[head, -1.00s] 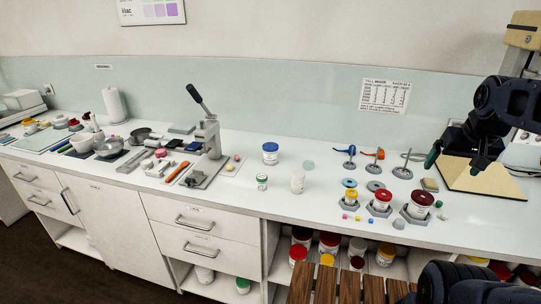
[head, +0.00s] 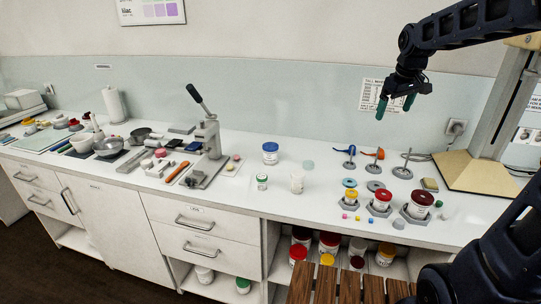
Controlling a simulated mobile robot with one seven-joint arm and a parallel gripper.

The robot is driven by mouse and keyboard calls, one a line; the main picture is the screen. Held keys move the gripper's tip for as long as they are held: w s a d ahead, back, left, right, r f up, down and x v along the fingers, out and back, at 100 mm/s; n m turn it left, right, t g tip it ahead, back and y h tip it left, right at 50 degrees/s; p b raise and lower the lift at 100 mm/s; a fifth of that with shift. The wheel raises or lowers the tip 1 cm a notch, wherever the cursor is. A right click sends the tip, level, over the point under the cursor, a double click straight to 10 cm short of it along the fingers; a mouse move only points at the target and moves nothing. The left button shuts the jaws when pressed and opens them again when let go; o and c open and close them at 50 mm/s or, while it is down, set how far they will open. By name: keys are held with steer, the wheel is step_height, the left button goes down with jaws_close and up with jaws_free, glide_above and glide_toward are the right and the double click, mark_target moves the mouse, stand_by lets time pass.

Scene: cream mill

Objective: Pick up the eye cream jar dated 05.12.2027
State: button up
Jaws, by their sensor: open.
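Several labelled jars stand on the white counter (head: 325,222), and no date is legible. They include a blue-lidded jar (head: 270,153), a small green-lidded jar (head: 262,182), a yellow-lidded jar (head: 351,197), a red-lidded jar (head: 382,201) and a larger dark-red-lidded jar (head: 419,206). I cannot tell which is the eye cream jar dated 05.12.2027. My gripper (head: 395,107) is open and empty, fingers pointing down. In the picture it appears above the right part of the counter, in front of the wall, apart from every jar.
A white cup (head: 297,181) stands near the green-lidded jar. A lever press (head: 208,139) stands left of the jars. A tall stand with a wooden base (head: 475,174) is at the right. More jars sit on the shelf below (head: 328,242). A slatted wooden surface (head: 340,284) is in front.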

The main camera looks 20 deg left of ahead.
steer(key=w+a+f+n, duration=0.2)
steer(key=w+a+n, duration=0.1)
steer(key=w+a, duration=0.6)
steer(key=n+g, duration=0.3)
steer(key=n, duration=0.7)
glide_above(271, 146)
steer(key=shift+h, duration=0.3)
step_height(271, 146, down, 19)
steer(key=shift+d+f, duration=0.1)
steer(key=shift+f, duration=0.1)
steer(key=shift+s+f, duration=0.1)
steer(key=shift+f, duration=0.35)
step_height(271, 146, down, 5)
steer(key=shift+r, duration=0.1)
steer(key=shift+w+a+f, duration=0.15)
steer(key=shift+f, duration=1.2)
steer(key=shift+w+a+f, duration=0.1)
steer(key=shift+w+f, duration=0.05)
steer(key=shift+f, duration=1.15)
steer(key=shift+c, duration=0.2)
